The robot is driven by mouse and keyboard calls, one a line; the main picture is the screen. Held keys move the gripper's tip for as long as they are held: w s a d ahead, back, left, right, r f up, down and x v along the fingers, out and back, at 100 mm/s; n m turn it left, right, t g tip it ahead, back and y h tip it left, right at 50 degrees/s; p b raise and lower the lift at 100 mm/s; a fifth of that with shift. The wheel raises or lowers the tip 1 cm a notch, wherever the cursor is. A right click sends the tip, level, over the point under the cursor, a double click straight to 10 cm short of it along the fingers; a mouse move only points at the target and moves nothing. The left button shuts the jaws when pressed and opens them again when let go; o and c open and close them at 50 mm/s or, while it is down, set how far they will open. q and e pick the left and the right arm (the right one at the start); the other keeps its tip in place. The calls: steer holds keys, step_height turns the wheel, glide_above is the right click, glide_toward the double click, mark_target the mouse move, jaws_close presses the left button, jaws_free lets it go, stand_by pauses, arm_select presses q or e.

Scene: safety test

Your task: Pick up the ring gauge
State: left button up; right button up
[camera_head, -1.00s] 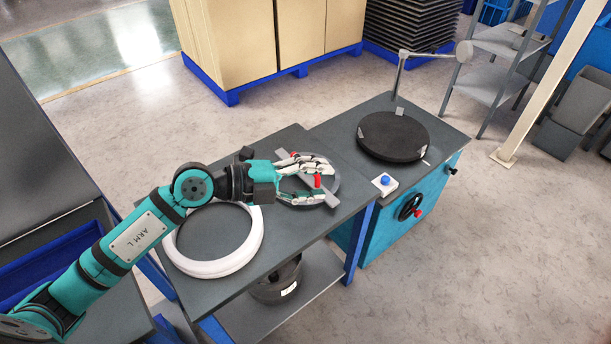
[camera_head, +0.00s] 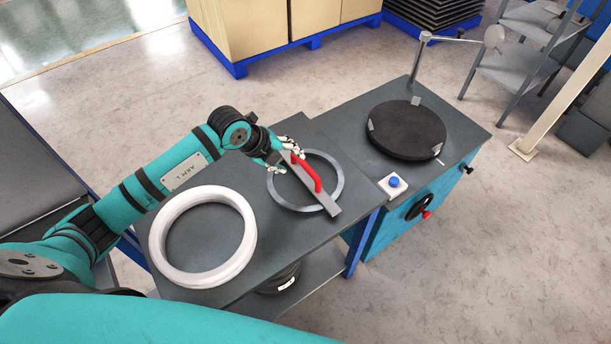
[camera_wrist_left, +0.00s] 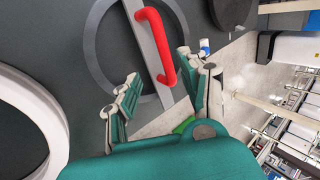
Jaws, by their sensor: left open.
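The ring gauge is a thin grey metal ring (camera_head: 340,186) with a flat bar across it and a red handle (camera_head: 307,173) on the bar. It lies flat on the dark bench top. In the left wrist view the ring (camera_wrist_left: 92,45) and red handle (camera_wrist_left: 155,45) show beyond the spread fingers (camera_wrist_left: 158,70). The fingers do not visibly grip the handle. My right gripper is not in view.
A thick white ring (camera_head: 165,236) lies on the bench left of the gauge. To the right stands a teal cabinet (camera_head: 372,240) with a black round plate (camera_head: 408,131), a blue button (camera_head: 394,181) and a thin post with an arm (camera_head: 419,62).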

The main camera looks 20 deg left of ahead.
mark_target(305, 165)
arm_select(q)
steer(key=x, duration=0.3)
steer(key=shift+w, duration=0.2)
steer(key=shift+w+d+f, duration=0.15)
steer(key=shift+d+f, duration=0.05)
steer(key=shift+f, duration=0.2)
steer(key=shift+w+d+f+p, duration=0.2)
steer(key=shift+p, duration=0.1)
steer(key=x, duration=0.4)
steer(key=shift+w+d+p, duration=0.1)
steer(key=shift+d+p, duration=0.15)
steer(key=shift+p, duration=0.05)
steer(key=shift+f, duration=0.15)
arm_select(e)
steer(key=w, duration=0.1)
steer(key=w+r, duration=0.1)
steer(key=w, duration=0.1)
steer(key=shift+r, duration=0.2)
arm_select(q)
steer(key=c, duration=0.9)
jaws_close()
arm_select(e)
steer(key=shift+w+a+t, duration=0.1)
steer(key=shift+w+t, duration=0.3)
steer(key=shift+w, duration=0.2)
